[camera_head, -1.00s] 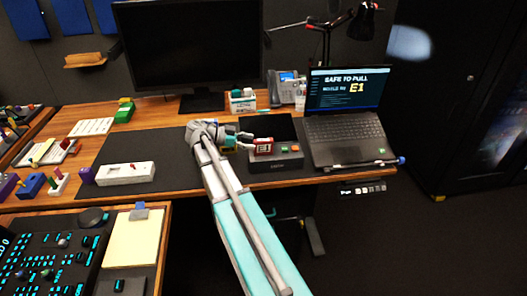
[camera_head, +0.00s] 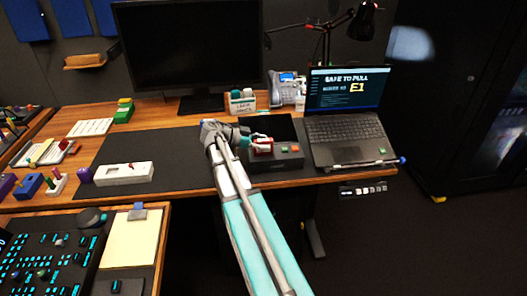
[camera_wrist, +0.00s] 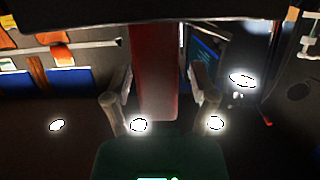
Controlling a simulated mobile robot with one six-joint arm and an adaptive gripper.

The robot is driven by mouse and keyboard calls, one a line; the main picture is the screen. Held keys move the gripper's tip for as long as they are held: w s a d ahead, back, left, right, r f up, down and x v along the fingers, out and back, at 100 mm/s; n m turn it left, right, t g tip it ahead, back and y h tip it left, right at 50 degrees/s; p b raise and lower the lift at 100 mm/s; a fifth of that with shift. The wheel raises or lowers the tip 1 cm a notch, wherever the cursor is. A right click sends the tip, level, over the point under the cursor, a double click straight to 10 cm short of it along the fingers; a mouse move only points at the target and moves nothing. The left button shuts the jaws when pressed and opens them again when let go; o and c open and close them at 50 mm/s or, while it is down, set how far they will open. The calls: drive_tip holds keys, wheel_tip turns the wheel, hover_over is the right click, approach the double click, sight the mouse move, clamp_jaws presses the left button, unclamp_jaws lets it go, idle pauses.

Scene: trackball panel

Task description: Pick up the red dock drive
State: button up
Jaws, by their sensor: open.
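The red dock drive (camera_head: 264,146) stands in the dark dock (camera_head: 277,163), which has coloured buttons on its front right. My gripper (camera_head: 254,142) is at the left of the drive, its fingers reaching around it. In the wrist view the drive (camera_wrist: 154,75) fills the gap between the two open fingers (camera_wrist: 160,98). I cannot tell whether either finger touches it. My gripper and arm hide part of the dock's left side.
A laptop (camera_head: 347,136) stands close on the right, reading "SAFE TO PULL" and "E1". A monitor (camera_head: 190,50), a caddy (camera_head: 242,103) and a phone (camera_head: 287,88) are behind. The mat between is clear.

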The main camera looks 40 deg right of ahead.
clamp_jaws()
idle(0.3)
drive_tip(key=shift+r, duration=0.2)
wheel_tip(320, 180, up, 10)
drive_tip(key=p, duration=1)
drive_tip(key=shift+f, duration=0.2)
idle(0.6)
